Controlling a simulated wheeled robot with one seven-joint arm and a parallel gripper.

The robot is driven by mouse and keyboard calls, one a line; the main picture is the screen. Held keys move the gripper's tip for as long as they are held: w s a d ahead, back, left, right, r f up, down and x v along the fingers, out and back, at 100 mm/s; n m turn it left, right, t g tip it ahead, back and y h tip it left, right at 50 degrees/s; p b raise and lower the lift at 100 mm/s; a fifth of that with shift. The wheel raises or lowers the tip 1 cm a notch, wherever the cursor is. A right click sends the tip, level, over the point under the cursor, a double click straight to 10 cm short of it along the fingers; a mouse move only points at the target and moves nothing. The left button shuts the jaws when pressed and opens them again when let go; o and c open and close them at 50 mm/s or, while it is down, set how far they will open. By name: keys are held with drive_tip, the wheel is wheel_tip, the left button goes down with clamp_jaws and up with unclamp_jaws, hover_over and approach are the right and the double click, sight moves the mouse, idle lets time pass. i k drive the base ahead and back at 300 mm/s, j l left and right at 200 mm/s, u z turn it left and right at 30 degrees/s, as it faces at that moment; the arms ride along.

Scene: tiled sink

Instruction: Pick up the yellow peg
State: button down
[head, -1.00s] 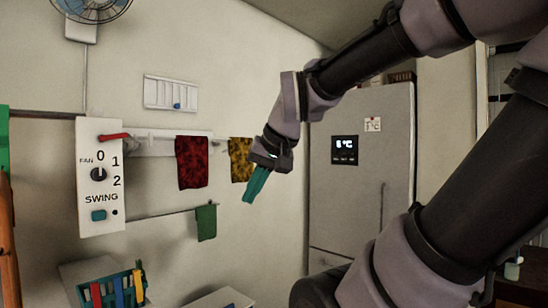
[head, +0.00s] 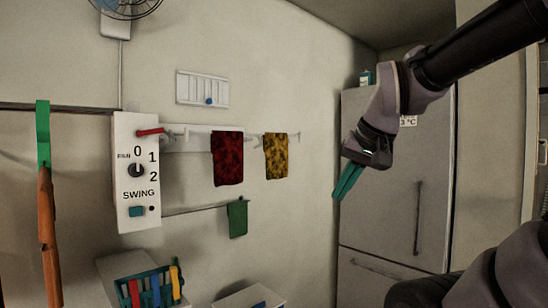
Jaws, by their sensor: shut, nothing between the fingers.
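The yellow peg (head: 175,282) stands at the right end of a teal rack (head: 148,297) at the lower left of the head view. It leans slightly. A blue peg (head: 155,290) and a red peg (head: 134,292) stand to its left in the same rack. My gripper (head: 338,198) is in the air at right of centre, in front of the fridge, with its teal fingers pointing down and left. The fingers are shut and empty. The gripper is well to the right of the yellow peg and higher in the picture. The rack's lower part is cut off by the frame edge.
A control panel (head: 137,172), a red patterned cloth (head: 228,158), a yellow patterned cloth (head: 276,156) and a green cloth (head: 237,218) are on the wall. A fridge (head: 395,180) stands behind my arm. A pale box (head: 247,298) stands right of the rack.

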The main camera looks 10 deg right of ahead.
sight(174, 280)
drive_tip(key=j+u, duration=0.5)
drive_tip(key=u, duration=0.15)
drive_tip(key=j+u, duration=0.35)
drive_tip(key=k+l, duration=0.05)
